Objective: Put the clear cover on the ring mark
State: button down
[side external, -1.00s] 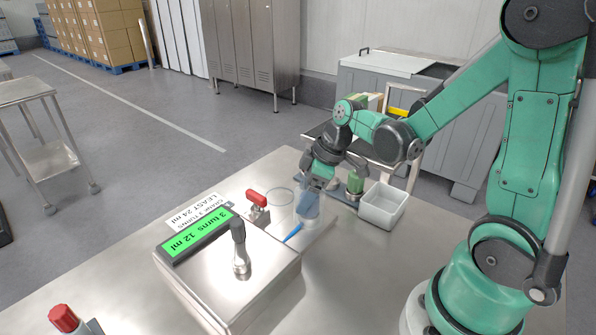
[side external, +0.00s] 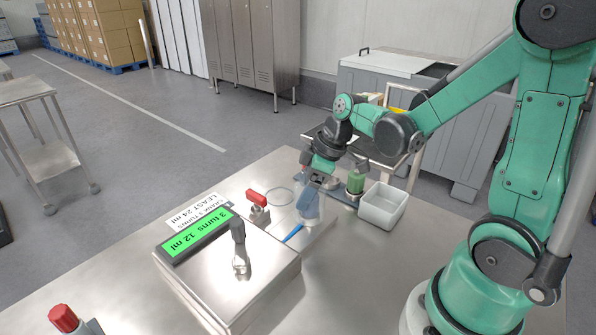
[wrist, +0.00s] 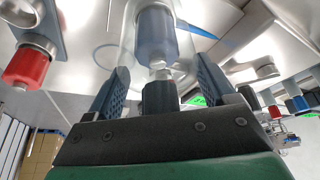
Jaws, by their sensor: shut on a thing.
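The clear cover (side external: 313,212) is a see-through cylinder, faint in the side view. My gripper (side external: 309,192) is shut on it, with dark blue fingers at its sides. In the wrist view the cover (wrist: 130,38) stands between the fingers of my gripper (wrist: 160,72). A blue-grey cylinder with a pale tip (wrist: 157,35) shows through or behind the cover; I cannot tell which. The ring mark (side external: 279,196) is a thin pale circle on the steel table, left of the cover and apart from it. I cannot tell whether the cover's base touches the table.
A steel box with a crank (side external: 240,262) and green display (side external: 201,235) stands in front. A red-handled fixture (side external: 258,204) is beside the ring mark. A green part (side external: 355,183) and white bin (side external: 383,206) stand right. A blue strip (side external: 293,232) lies near the cover.

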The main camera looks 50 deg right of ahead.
jog(key=shift+r, duration=1.05)
jog(key=shift+r, duration=3.1)
jog(key=w+d+r, duration=0.3)
jog(key=w+r, duration=0.6)
jog(key=w, duration=0.1)
notch_tip(320, 180, down, 19)
jog(key=shift+w+a+f, duration=0.1)
jog(key=shift+f, duration=0.1)
